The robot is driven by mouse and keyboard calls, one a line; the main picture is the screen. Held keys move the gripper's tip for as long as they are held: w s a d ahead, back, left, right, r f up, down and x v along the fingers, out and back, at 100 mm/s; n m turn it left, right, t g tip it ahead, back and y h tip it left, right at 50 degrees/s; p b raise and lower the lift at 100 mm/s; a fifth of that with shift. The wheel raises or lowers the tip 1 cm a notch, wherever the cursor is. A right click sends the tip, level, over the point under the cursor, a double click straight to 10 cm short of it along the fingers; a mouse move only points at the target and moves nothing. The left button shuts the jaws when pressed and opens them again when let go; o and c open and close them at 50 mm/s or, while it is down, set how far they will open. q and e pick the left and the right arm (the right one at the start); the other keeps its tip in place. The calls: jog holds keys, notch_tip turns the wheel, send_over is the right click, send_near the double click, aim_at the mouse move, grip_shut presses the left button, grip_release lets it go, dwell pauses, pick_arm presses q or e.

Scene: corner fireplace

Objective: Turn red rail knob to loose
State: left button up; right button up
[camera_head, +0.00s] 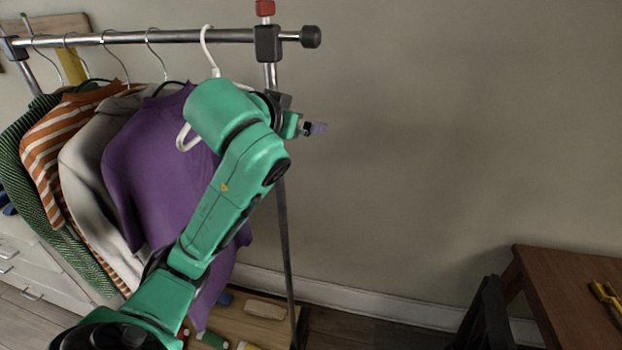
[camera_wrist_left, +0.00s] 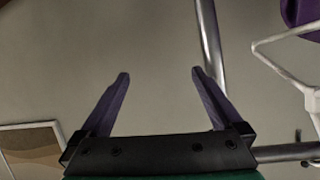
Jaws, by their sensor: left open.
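My left gripper (camera_head: 318,128) is below and to the right of the knob, beside the post and apart from the knob. In the left wrist view its purple fingers (camera_wrist_left: 160,73) are spread with nothing between them. The post (camera_wrist_left: 209,40) passes by the right fingertip there; whether they touch is unclear. I cannot see the knob in the wrist view.
Several garments, including a purple one (camera_head: 150,160), hang left of the post behind my left arm. A white hanger (camera_head: 207,45) hangs near the clamp. A wooden table (camera_head: 545,275) with a yellow tool (camera_head: 606,300) stands lower right. The wall right of the post is clear.

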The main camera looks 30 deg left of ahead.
pick_arm(q)
notch_tip(320, 180, down, 14)
jog(key=w+d+m+g+h, duration=0.1)
jog(key=d+g, duration=0.1)
jog(key=shift+w+r+g, duration=0.15)
jog(key=shift+r+g, duration=0.1)
jog(key=shift+g, duration=0.05)
jog(key=s+d+f+m+g+h, duration=0.1)
jog(key=s+d+f+g, duration=0.25)
jog(key=s+f, duration=0.85)
jog(key=s+d+f+m+g+h, duration=0.1)
jog(key=s+d+f+g, duration=0.25)
jog(key=s+f, duration=0.85)
notch_tip(320, 180, down, 27)
jog(key=w+a+g, duration=0.1)
jog(key=w, duration=0.1)
jog(key=s+a+f+g, duration=0.1)
jog(key=s+a+f, duration=0.2)
jog(key=s+f, duration=1)
jog(key=s, duration=0.3)
jog(key=shift+s+g, duration=0.25)
jog(key=shift+g, duration=0.05)
